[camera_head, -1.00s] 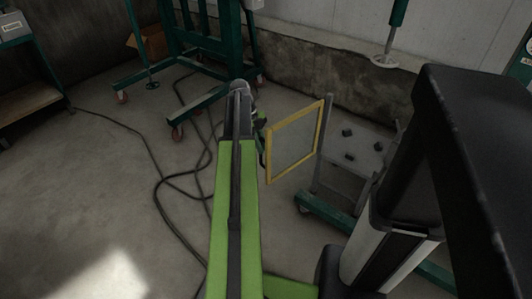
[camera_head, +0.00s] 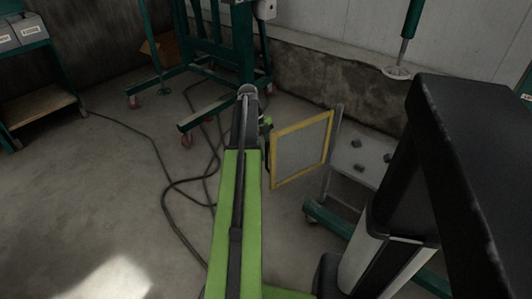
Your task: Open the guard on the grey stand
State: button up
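The guard (camera_head: 301,147) is a clear panel in a yellow frame, joined along its right side to an upright post of the grey stand (camera_head: 346,184). It is swung out from the stand, and the stand's grey plate with several dark knobs shows uncovered to its right. My gripper (camera_head: 267,124) is at the end of my green arm, close to the left edge of the guard's frame. The arm hides most of it, so I cannot tell whether its fingers are open, shut or touching the frame.
Dark cables (camera_head: 171,196) lie on the floor left of my arm. A green wheeled frame (camera_head: 222,70) stands behind. A green shelf (camera_head: 36,102) with grey boxes is at the far left. My black column blocks the right side.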

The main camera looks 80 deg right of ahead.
jog(key=shift+s+d, duration=0.1)
jog(key=shift+r, duration=0.25)
jog(key=p+v, duration=1.6)
jog(key=v, duration=0.1)
jog(key=shift+f, duration=0.1)
